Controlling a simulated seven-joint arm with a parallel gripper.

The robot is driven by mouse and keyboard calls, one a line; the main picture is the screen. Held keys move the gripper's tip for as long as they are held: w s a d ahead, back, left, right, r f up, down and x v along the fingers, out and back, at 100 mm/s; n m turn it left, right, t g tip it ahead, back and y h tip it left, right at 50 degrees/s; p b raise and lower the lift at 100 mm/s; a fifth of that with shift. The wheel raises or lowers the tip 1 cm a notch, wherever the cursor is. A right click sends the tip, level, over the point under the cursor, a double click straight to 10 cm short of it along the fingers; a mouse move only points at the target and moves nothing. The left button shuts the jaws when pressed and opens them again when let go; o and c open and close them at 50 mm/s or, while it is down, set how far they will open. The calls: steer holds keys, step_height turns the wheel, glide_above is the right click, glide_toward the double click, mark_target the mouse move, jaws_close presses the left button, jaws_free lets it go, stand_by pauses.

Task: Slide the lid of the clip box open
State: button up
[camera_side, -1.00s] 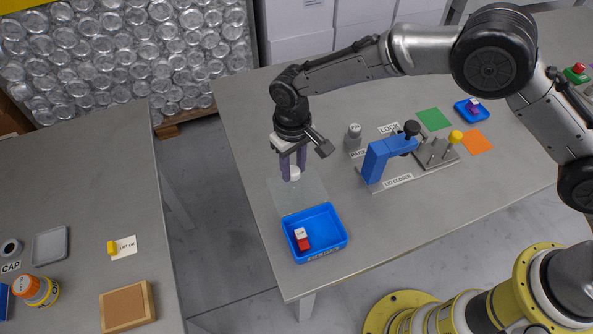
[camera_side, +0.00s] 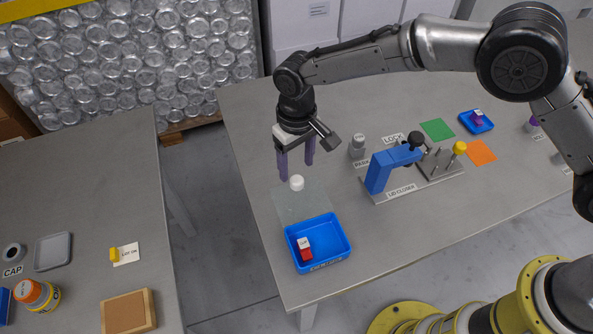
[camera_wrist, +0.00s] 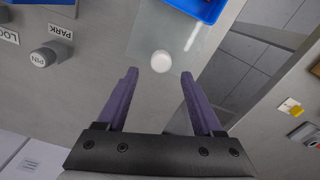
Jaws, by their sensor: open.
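The clip box is an open blue tray (camera_side: 343,229) near the table's front left. A red block with a white labelled top (camera_side: 305,249) lies inside it. The clear lid (camera_side: 287,208) lies behind the box, leaving the box's inside uncovered, with its white round knob (camera_side: 297,183) at the far end. My gripper (camera_side: 296,171) is open and empty, just above and behind the knob. In the wrist view the knob (camera_wrist: 161,61) shows between and beyond the open purple fingers (camera_wrist: 160,76), apart from them. The lid (camera_wrist: 190,34) and box edge (camera_wrist: 204,8) also show there.
A blue lever press (camera_side: 379,170) on a grey base stands right of the lid. A grey pin (camera_side: 357,147) stands behind it. Green (camera_side: 437,130) and orange (camera_side: 481,152) squares and a small blue tray (camera_side: 484,124) lie farther right. The table's left edge is close to the lid.

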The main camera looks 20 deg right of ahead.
mark_target(297, 177)
step_height(297, 177, up, 10)
steer(key=shift+f, duration=0.15)
stand_by(0.5)
steer(key=w+d+r+m+t+y, duration=0.1)
steer(key=w+d+r+m+t, duration=0.1)
steer(key=d+r, duration=0.85)
steer(key=s+d+r+m+t, duration=0.2)
steer(key=s+d+r, duration=0.5)
steer(key=d+r, duration=0.35)
steer(key=s+d+t, duration=0.2)
steer(key=s+d, duration=0.9)
steer(key=s, duration=0.3)
steer(key=s+d+f+h, duration=0.1)
steer(key=s+d+f, duration=0.1)
steer(key=s+f, duration=0.6)
steer(key=shift+s+f, duration=0.25)
steer(key=shift+f, duration=0.7)
